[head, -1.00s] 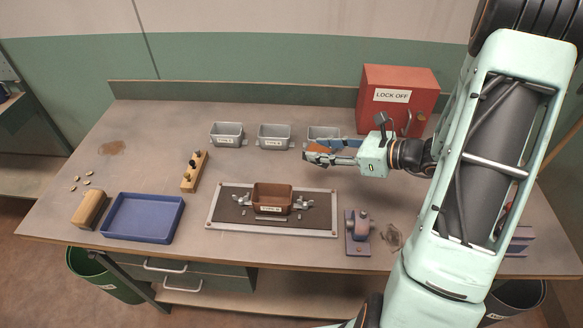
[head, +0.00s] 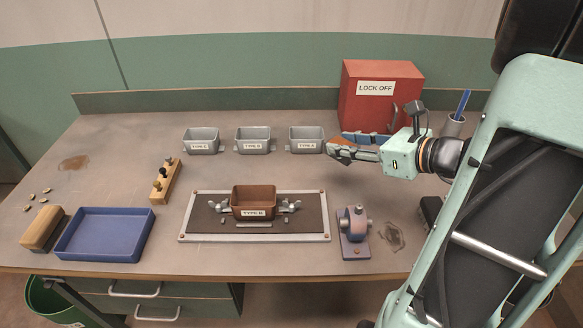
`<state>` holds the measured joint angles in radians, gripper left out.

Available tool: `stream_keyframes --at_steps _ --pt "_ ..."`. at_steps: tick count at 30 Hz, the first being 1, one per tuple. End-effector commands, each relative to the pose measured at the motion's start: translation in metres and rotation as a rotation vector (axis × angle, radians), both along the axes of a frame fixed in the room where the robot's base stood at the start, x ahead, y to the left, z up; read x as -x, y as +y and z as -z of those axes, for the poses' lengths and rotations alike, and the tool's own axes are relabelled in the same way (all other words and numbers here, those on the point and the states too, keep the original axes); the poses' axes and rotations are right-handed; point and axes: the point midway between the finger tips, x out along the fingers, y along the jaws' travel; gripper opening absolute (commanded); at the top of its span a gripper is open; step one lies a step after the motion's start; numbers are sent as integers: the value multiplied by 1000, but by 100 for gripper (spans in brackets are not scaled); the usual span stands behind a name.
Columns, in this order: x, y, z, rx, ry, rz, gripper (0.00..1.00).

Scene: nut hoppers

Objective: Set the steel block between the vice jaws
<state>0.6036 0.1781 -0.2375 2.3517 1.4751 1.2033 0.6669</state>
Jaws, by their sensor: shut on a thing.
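My gripper (head: 345,149) points left above the back right of the bench, in front of the red box. I cannot tell whether this is the steel block. No other loose steel block is clear in view. A blue-purple fixture (head: 354,245) with a round part and side knob stands at the front right. I cannot tell whether it is the vice, and no jaw gap shows clearly. My gripper is behind and above it, well apart.
A brown hopper (head: 254,199) sits on a framed dark mat (head: 310,233) with wing nuts beside it. Grey hoppers (head: 253,140) line the back near the red lock-off box (head: 372,110). A blue tray (head: 104,236) and peg block (head: 165,182) are left. My arm hides the right side.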

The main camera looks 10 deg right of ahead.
Motion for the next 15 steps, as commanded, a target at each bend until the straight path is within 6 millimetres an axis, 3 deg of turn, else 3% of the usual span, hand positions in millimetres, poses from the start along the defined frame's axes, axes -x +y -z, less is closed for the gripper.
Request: stream_keyframes --at_steps 9,15 --pt "-62 45 34 -3 1 -8 0" --pt "-85 59 69 -2 0 -6 0"
